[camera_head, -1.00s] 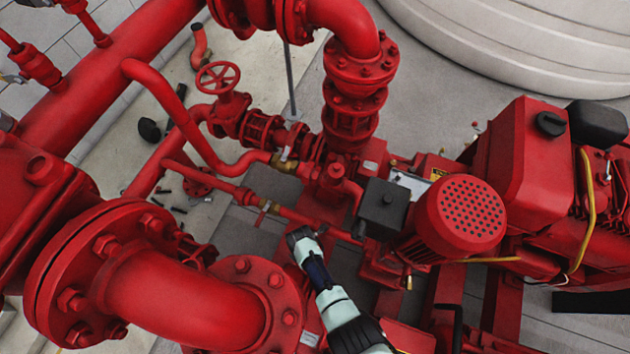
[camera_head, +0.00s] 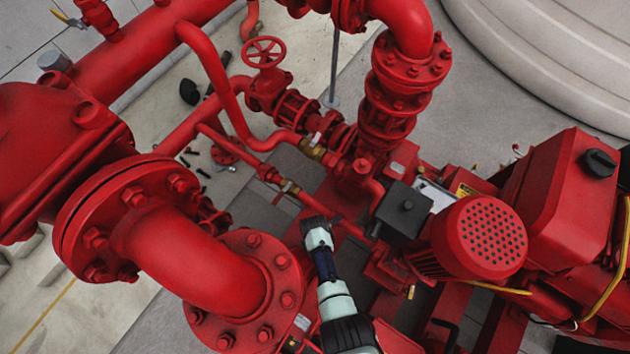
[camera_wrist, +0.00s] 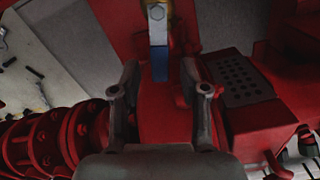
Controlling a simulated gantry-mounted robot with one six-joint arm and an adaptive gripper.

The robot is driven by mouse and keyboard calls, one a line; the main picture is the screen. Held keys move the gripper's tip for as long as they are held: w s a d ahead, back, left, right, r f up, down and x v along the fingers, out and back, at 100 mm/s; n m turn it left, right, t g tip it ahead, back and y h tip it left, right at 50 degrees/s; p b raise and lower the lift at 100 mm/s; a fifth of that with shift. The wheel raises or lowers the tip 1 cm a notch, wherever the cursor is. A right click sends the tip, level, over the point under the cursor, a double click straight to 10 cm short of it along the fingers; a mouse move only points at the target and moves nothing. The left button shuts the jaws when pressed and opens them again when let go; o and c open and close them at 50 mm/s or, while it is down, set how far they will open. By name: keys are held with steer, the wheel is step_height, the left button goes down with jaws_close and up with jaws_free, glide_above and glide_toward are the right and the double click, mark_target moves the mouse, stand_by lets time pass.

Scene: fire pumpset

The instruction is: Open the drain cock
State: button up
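My gripper (camera_head: 314,220) hangs below the thin red pipe in the head view, near its small brass valve (camera_head: 288,187). A metal lever-like part with a nut (camera_wrist: 157,13) and a blue lower section (camera_wrist: 159,66) shows in the wrist view, ahead of my fingers and roughly in line with the gap. Another small brass fitting (camera_head: 411,291) sits low beside the motor. I cannot tell for certain which fitting is the drain cock.
A large red flanged elbow (camera_head: 195,260) stands left of my arm. A black box (camera_head: 403,209) and a red motor with a perforated cover (camera_head: 487,237) stand to the right. A red handwheel valve (camera_head: 265,55) is farther back. Loose parts lie on the floor behind.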

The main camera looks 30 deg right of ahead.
step_height(320, 180, up, 12)
stand_by(0.6)
